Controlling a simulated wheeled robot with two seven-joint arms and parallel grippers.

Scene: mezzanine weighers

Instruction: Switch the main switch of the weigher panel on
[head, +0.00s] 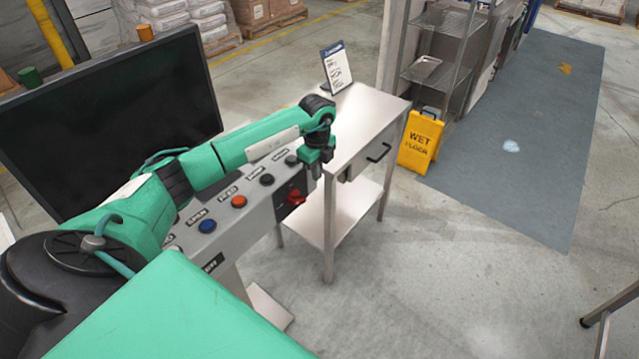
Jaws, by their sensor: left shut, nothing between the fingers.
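The weigher panel (222,236) is a grey sloped console below a large dark screen (110,115). Its main switch (296,196) is a red rotary handle on a dark plate at the panel's right end. A row of round buttons runs to its left, among them an orange one (239,201) and a blue one (207,226). My left arm reaches across the panel. My left gripper (316,173) is shut and empty, pointing down just above and to the right of the red handle. I cannot tell whether it touches the handle. My right gripper is not in view.
A steel table (362,112) with a drawer and a lower shelf stands just right of the panel, with a sign card (336,68) on top. A yellow wet floor sign (418,140) stands beside a wire rack (440,75). The floor at the lower right is mostly clear.

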